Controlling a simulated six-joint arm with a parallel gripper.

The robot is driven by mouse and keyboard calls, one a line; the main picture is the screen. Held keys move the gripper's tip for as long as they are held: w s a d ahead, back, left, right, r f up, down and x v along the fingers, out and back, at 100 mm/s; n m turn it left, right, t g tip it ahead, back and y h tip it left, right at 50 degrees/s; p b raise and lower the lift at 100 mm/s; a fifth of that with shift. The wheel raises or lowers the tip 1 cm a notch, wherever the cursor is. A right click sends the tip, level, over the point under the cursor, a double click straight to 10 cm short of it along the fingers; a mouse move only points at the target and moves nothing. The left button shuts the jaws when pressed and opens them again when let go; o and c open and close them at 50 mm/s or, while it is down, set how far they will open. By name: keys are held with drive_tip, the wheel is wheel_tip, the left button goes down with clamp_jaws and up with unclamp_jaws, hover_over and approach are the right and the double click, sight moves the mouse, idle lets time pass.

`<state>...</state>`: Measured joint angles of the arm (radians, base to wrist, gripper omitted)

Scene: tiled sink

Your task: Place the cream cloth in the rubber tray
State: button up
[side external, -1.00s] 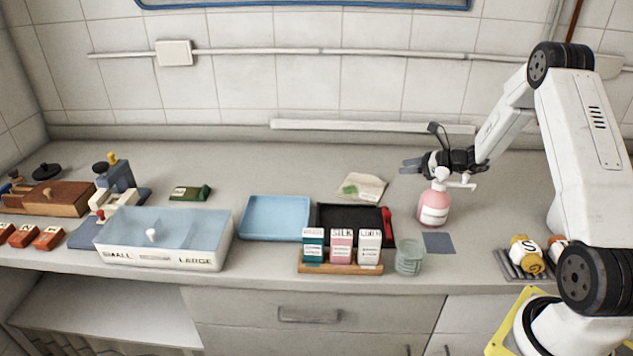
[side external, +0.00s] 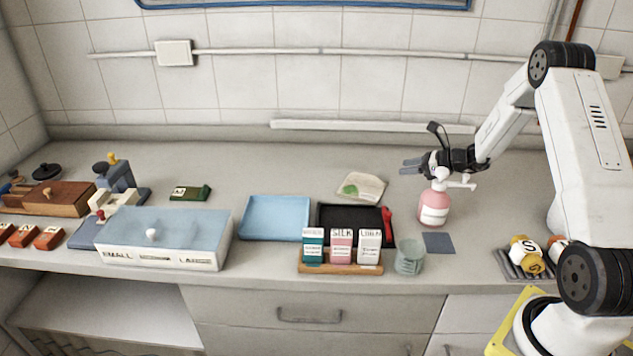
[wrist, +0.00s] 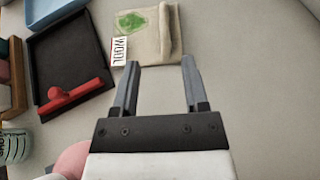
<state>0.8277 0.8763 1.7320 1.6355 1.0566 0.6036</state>
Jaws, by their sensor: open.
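The cream cloth (side external: 361,186) lies on the counter behind the black tray, with a green patch on top. In the wrist view the cloth (wrist: 166,35) shows a folded edge and a white tag reading WOOL. The black tray (side external: 325,212), which looks like the rubber tray, stands flat on the counter; it also shows in the wrist view (wrist: 46,75). A red-handled tool lies across its right side. My gripper (side external: 408,167) is open and empty, above the counter to the right of the cloth. In the wrist view its fingers (wrist: 161,75) point toward the cloth without touching it.
A pink bottle (side external: 434,207) stands just below my gripper. A blue tray (side external: 275,217) is left of the black tray. A rack of labelled boxes (side external: 341,267) and a glass (side external: 410,257) stand in front. The counter behind the trays is mostly clear.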

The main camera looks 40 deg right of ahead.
sight(374, 175)
drive_tip(key=w+a+g, duration=0.1)
drive_tip(key=a+g, duration=0.1)
drive_tip(key=g, duration=0.1)
drive_tip(key=shift+w+a+f+n+y, duration=0.15)
drive_tip(key=shift+w+a+n+y, duration=0.15)
drive_tip(key=shift+w+y, duration=0.1)
drive_tip(key=shift+w+a+g, duration=0.5)
drive_tip(key=shift+g, duration=0.4)
drive_tip(key=shift+w+a+g+h, duration=0.15)
drive_tip(key=shift+w+g+h, duration=0.15)
drive_tip(key=shift+g, duration=0.2)
drive_tip(key=shift+w+g, duration=0.3)
drive_tip(key=w+h, duration=0.1)
drive_tip(key=w+r+g+h, duration=0.1)
drive_tip(key=w+r+h, duration=0.1)
drive_tip(key=shift+d, duration=0.25)
drive_tip(key=shift+w+d+r+m+g+h, duration=0.2)
drive_tip(key=shift+w+r+m+g+h, duration=0.1)
drive_tip(key=shift+w+m+g+h, duration=0.15)
drive_tip(key=shift+x, duration=1.3)
